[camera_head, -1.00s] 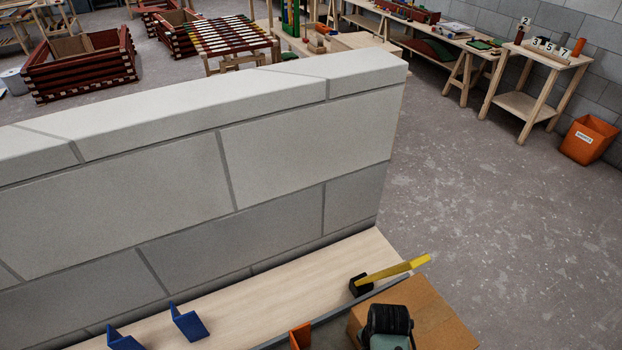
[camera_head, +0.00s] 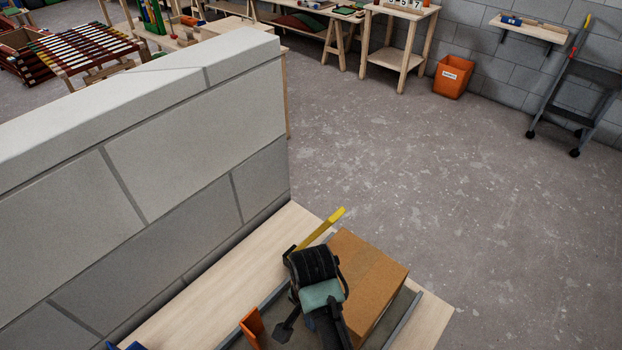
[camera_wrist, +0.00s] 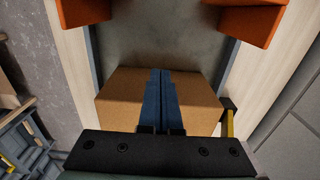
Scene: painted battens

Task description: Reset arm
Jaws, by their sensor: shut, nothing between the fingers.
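My gripper (camera_wrist: 161,73) shows in the wrist view with its two blue-grey fingers together and nothing between them. The fingers overlie a brown box (camera_wrist: 113,97) in that picture; I cannot tell whether they touch it. In the head view my dark arm stands in front of the left side of the same box (camera_head: 376,275), and the fingertips cannot be made out. A yellow batten (camera_head: 322,229) leans out of a black holder just left of the box. Its end also shows in the wrist view (camera_wrist: 230,124).
An orange bracket (camera_head: 251,326) stands on the bench (camera_head: 205,295), beside a grey block wall (camera_head: 190,180). Open floor (camera_head: 450,190) lies right of the bench. An orange bin (camera_head: 453,77) and a grey cart (camera_head: 580,90) stand farther off.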

